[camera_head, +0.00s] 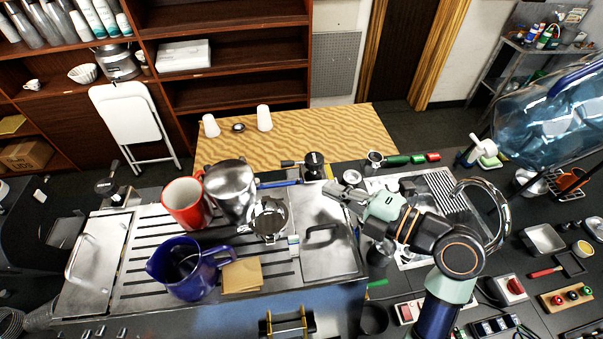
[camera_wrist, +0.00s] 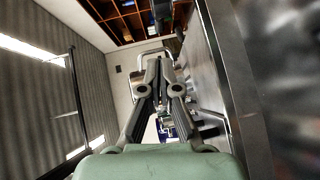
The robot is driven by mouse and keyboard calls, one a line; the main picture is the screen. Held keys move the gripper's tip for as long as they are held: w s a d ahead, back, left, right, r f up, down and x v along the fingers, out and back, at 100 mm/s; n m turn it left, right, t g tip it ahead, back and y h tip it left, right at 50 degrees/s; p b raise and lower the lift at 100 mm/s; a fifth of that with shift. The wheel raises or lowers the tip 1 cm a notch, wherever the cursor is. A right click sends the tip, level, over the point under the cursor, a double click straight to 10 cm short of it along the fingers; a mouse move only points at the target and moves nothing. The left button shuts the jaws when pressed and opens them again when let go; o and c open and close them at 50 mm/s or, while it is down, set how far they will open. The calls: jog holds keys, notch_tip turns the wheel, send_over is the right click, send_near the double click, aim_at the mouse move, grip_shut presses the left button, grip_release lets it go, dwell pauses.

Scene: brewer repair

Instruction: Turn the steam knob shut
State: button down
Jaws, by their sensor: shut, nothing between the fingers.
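The brewer (camera_head: 130,262) is a wide machine with a slotted metal top and a hinged-looking metal plate with a handle at each end. Small metal knobs (camera_head: 100,331) show at its lower left front edge, cut by the picture's edge. I cannot tell which part is the steam knob. My gripper (camera_head: 328,190) is over the back of the right metal plate (camera_head: 325,262), apart from the knobs. In the wrist view my gripper (camera_wrist: 157,64) has its fingers together and empty. A pale metal loop shows just beyond the fingertips.
A red mug (camera_head: 186,203), a steel pitcher (camera_head: 232,192), a blue jug (camera_head: 185,272) and tan napkins (camera_head: 242,276) stand on the brewer's top. A curved faucet (camera_head: 500,215) and a large water bottle (camera_head: 560,120) are at right. A wooden table (camera_head: 340,130) lies behind.

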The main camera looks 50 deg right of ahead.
aim_at(281, 167)
jog(key=w, duration=0.3)
jog(key=w+f+p, duration=0.1)
jog(key=w, duration=0.2)
jog(key=w+p, duration=0.1)
jog(key=w, duration=0.2)
jog(key=shift+w+a+f, duration=0.15)
jog(key=shift+w+a, duration=0.2)
jog(key=shift+a, duration=0.05)
jog(key=shift+w+d+f, duration=0.1)
jog(key=shift+w, duration=0.05)
